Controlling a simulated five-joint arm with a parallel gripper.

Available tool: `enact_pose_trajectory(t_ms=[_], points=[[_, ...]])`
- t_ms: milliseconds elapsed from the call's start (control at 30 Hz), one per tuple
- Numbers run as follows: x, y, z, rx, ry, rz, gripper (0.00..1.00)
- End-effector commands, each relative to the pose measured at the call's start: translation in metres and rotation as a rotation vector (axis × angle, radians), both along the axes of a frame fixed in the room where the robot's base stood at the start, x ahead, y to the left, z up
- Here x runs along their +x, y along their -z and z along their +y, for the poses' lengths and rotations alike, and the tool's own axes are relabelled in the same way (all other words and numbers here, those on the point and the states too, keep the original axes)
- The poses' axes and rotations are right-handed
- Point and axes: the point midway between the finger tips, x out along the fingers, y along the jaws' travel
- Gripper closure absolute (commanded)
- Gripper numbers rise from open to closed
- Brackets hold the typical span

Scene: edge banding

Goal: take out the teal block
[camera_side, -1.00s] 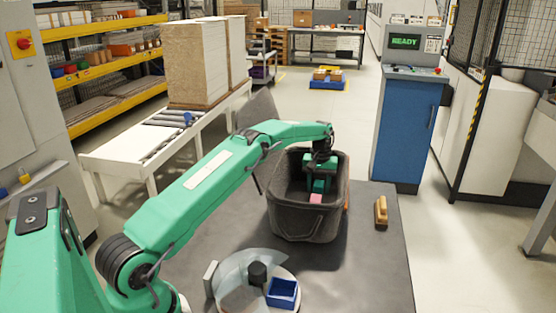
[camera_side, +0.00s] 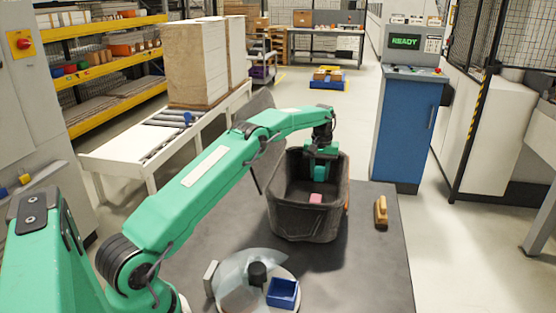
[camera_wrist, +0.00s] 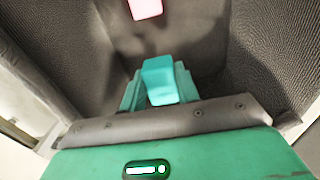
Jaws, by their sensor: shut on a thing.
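The teal block (camera_wrist: 158,78) is between the two fingers of my gripper (camera_wrist: 158,90) in the wrist view, and the gripper is shut on it. In the side view my gripper (camera_side: 320,172) hangs over the far part of the dark grey bin (camera_side: 303,224), around the height of its rim. The block cannot be told apart from the green fingers there. The bin also shows in the wrist view (camera_wrist: 270,45), its walls around the gripper.
A pink block (camera_side: 316,198) lies in the bin and also shows in the wrist view (camera_wrist: 146,8). A wooden-handled brush (camera_side: 381,212) lies right of the bin. A round plate with a small blue tray (camera_side: 282,293) stands in front.

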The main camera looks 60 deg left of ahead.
Motion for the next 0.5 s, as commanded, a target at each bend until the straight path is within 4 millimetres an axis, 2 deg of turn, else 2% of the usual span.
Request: enact_pose_trajectory(t_ms=[200,500], points=[[0.000,-0.031,0.000,0.001,0.000,-0.001,0.91],[0.000,-0.046,0.000,0.000,0.000,0.000,0.91]])
